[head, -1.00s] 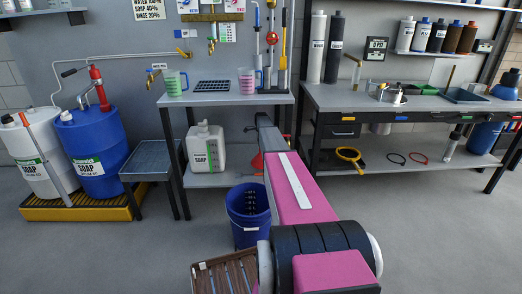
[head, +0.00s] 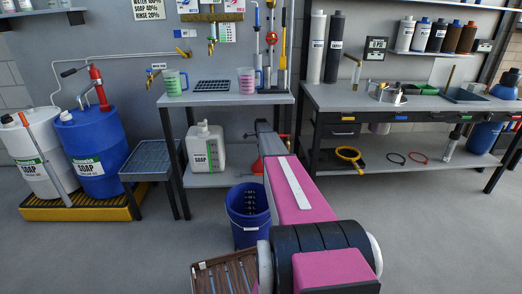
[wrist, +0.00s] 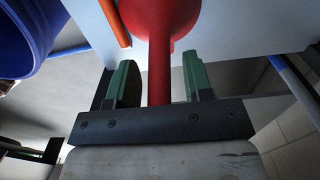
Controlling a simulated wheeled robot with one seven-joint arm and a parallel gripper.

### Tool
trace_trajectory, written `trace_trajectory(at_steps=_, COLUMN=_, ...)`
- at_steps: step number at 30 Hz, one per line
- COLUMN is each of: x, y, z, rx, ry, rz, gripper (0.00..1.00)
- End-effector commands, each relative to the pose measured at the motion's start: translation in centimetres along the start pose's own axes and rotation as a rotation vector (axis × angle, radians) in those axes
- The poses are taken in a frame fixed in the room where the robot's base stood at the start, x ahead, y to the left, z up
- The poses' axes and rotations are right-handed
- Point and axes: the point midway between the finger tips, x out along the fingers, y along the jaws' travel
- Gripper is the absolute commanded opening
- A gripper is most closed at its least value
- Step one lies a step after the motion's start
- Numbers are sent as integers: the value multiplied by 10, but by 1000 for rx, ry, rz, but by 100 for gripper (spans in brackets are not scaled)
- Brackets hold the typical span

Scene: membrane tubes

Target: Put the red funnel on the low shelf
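The red funnel (head: 258,164) shows at the low shelf (head: 225,180) under the middle table, partly hidden behind my arm. Its wide end is down and its narrow end up. In the wrist view the red funnel (wrist: 158,60) has its stem between the two green-padded fingers of my gripper (wrist: 160,82). A gap shows on both sides of the stem, so my gripper is open around it. My gripper is hidden by my arm in the head view. Whether the funnel's rim touches the shelf is hard to tell.
A white soap jug (head: 206,147) stands on the low shelf, left of the funnel. A blue bucket (head: 248,212) stands on the floor in front and also shows in the wrist view (wrist: 30,35). A grey side stand (head: 148,160) is at the left. A brown slatted crate (head: 224,272) is nearest.

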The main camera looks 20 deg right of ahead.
Motion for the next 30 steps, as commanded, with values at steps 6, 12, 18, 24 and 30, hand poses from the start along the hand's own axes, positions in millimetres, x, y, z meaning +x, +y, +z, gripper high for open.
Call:
trace_trajectory(at_steps=6, x=-4, y=0, z=0, rx=0, ry=0, rz=0, gripper=46)
trace_trajectory(at_steps=12, x=-32, y=1, z=0, rx=0, ry=0, rz=-2, gripper=46)
trace_trajectory(at_steps=18, x=-74, y=1, z=0, rx=0, ry=0, rz=-2, gripper=46)
trace_trajectory(at_steps=24, x=-106, y=0, z=0, rx=0, ry=0, rz=-1, gripper=46)
trace_trajectory(at_steps=30, x=-121, y=2, z=1, rx=-4, ry=0, rz=1, gripper=46)
